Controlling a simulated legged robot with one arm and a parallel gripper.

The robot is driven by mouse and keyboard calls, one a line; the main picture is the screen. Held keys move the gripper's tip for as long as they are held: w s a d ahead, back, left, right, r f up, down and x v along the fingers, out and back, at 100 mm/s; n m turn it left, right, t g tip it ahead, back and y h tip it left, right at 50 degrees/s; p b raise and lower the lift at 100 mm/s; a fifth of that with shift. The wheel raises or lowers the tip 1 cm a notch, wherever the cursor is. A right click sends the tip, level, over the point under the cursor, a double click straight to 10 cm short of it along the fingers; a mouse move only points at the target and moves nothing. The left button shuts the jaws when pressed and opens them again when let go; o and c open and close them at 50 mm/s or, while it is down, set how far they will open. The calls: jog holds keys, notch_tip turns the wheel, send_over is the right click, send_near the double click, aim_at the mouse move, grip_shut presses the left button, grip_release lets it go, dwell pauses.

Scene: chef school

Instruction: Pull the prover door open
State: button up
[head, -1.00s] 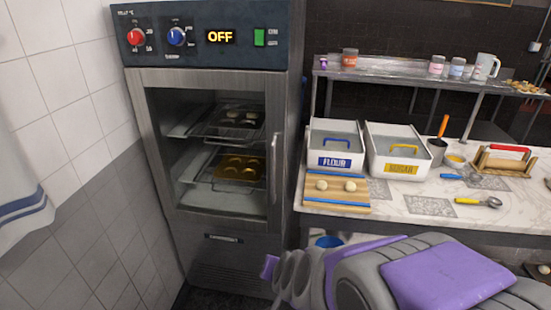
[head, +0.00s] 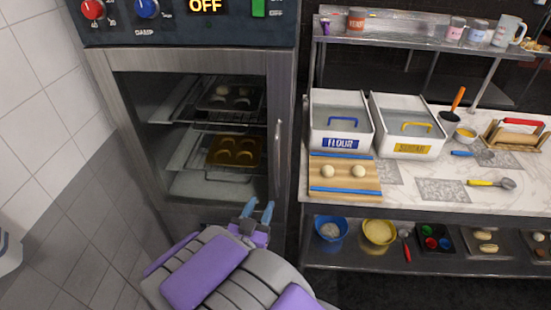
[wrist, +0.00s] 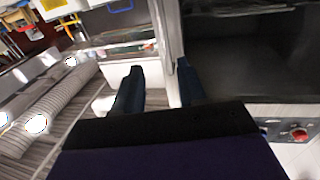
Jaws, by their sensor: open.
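The prover (head: 190,62) stands at the left of the head view, and its glass door in a metal frame looks shut. The vertical door handle (head: 278,150) is on the door's right side. My gripper (head: 257,209) is open, with its blue fingers pointing up toward the door, just below and left of the handle in the picture. In the wrist view the fingers (wrist: 158,72) are apart, with a pale metal strip of the prover front (wrist: 163,45) between them. I cannot tell whether the handle is between the fingers.
Trays (head: 235,152) show behind the glass. A marble-topped counter (head: 410,200) stands to the right, with flour (head: 340,145) and sugar (head: 405,148) bins and a dough board (head: 345,187). Bowls (head: 330,229) sit on its lower shelf. A tiled wall (head: 50,150) is at the left.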

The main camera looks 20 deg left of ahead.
jog(key=b, duration=0.1)
send_near(276, 167)
jog(key=w+a, duration=0.1)
jog(key=w, duration=0.3)
jog(key=w+d+b, duration=0.1)
jog(key=w, duration=0.2)
jog(key=shift+w+d+r, duration=0.1)
jog(key=shift+d, duration=0.15)
jog(key=w, duration=0.1)
jog(key=w+a, duration=0.1)
jog(key=w, duration=0.1)
jog(key=shift+w+b, duration=0.3)
jog(key=shift+w, duration=0.05)
jog(key=shift+d, duration=0.2)
jog(key=shift+c, duration=0.6)
jog(key=shift+a, duration=0.2)
grip_shut()
